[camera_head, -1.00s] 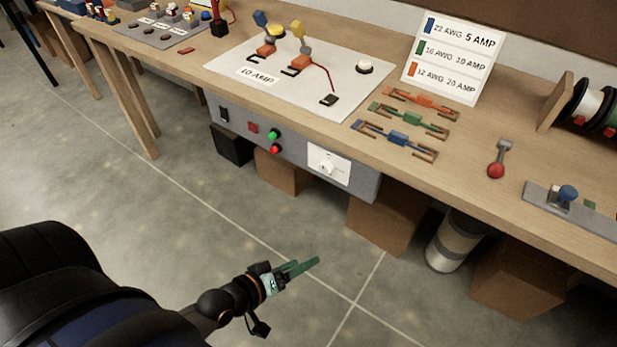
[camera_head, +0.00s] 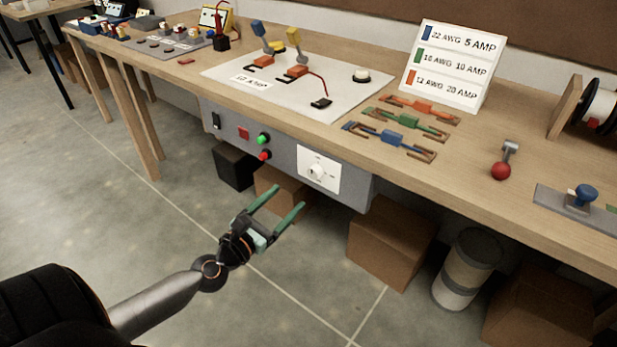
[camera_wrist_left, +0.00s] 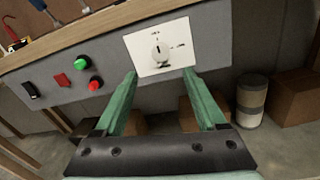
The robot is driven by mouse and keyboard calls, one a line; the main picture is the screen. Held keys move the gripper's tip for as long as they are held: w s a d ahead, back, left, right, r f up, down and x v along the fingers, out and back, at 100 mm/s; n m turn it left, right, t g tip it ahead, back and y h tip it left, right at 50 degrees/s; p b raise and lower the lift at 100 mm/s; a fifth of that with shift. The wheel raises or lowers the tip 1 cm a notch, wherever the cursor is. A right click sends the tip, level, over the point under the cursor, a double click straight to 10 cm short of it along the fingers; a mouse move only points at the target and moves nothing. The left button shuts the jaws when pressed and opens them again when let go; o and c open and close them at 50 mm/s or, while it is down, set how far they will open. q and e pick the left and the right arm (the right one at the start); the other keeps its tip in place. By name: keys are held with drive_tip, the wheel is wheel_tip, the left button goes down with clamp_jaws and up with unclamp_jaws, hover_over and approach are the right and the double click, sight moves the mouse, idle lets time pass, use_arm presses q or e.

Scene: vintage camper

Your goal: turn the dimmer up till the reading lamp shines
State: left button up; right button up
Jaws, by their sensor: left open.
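The dimmer knob (camera_head: 317,172) is a pale round knob on a white plate (camera_head: 331,178) at the right of the grey panel under the table edge. In the left wrist view the knob (camera_wrist_left: 160,53) sits ahead of the fingers, slightly above the gap between them. My left gripper (camera_head: 289,198) is open and empty, its green fingers pointing toward the panel and apart from the knob. The fingers also show in the left wrist view (camera_wrist_left: 168,80). I cannot make out a reading lamp. My right gripper is not in view.
The grey panel (camera_head: 225,135) also carries a black switch (camera_head: 215,120), a red square (camera_head: 243,133), a green button (camera_head: 263,139) and a red button (camera_head: 265,155). Boxes (camera_head: 390,243) and a canister (camera_head: 466,270) stand under the table (camera_head: 330,133). The floor in front is clear.

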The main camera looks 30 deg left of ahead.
sight(312, 175)
use_arm(q)
drive_tip(key=w, duration=0.9)
drive_tip(key=shift+w+d+p, duration=0.15)
drive_tip(key=shift+w+p, duration=0.2)
drive_tip(key=shift+w, duration=0.05)
clamp_jaws()
